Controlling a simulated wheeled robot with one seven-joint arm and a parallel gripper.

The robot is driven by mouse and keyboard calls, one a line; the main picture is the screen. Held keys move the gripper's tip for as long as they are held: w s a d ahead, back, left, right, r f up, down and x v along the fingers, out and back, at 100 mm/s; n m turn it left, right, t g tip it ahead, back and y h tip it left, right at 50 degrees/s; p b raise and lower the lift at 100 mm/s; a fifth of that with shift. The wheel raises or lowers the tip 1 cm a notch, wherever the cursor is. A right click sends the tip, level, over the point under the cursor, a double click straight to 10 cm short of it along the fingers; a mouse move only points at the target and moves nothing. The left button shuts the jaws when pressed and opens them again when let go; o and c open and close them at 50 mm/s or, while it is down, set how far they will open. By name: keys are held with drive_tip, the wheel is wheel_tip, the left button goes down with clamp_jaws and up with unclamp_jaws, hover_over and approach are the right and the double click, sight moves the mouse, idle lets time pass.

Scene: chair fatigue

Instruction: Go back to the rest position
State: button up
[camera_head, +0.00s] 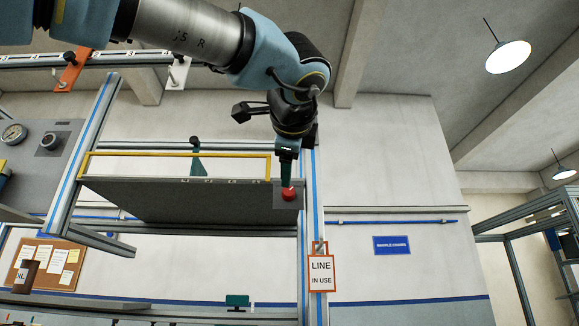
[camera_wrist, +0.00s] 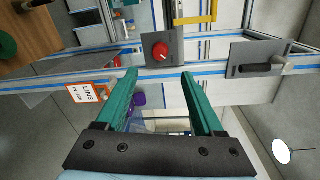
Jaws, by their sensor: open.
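My arm (camera_head: 205,35) reaches in from the upper left in the head view. My gripper (camera_head: 288,178) points down beside a red knob (camera_head: 289,194) on a grey plate at the right end of the shelf front. In the wrist view my gripper (camera_wrist: 158,75) has its two green fingers apart with nothing between them. The red knob (camera_wrist: 160,51) shows beyond the fingertips, apart from them. The head view does not show the gap between fingers and knob clearly.
A "LINE IN USE" sign (camera_head: 320,273) hangs on the right post. A grey shelf (camera_head: 150,196) with a yellow rail (camera_head: 175,154) lies left of the gripper. A gauge (camera_head: 13,133) is at far left. Lamps (camera_head: 508,57) hang at right. The wall right of the post is mostly clear.

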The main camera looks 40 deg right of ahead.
idle(0.3)
drive_tip(key=w+a+f+n+g+y+p, duration=0.1)
drive_tip(key=w+a+f+n+g+y, duration=0.2)
drive_tip(key=w+f, duration=0.65)
drive_tip(key=w+a+f+n+y, duration=0.35)
drive_tip(key=w+a+f, duration=0.25)
drive_tip(key=f, duration=0.7)
drive_tip(key=w+a+f+n+g+y+p, duration=0.15)
drive_tip(key=w+a+f+n, duration=0.25)
drive_tip(key=w+f, duration=0.55)
drive_tip(key=s+a+f+n+g+y, duration=0.3)
drive_tip(key=a+f+n+g, duration=0.35)
drive_tip(key=a+f, duration=1.15)
drive_tip(key=s+a+f+n, duration=0.8)
drive_tip(key=a+f+n, duration=0.2)
drive_tip(key=shift+a+g+p, duration=0.25)
drive_tip(key=shift+g+p, duration=0.15)
drive_tip(key=shift+w+f, duration=0.1)
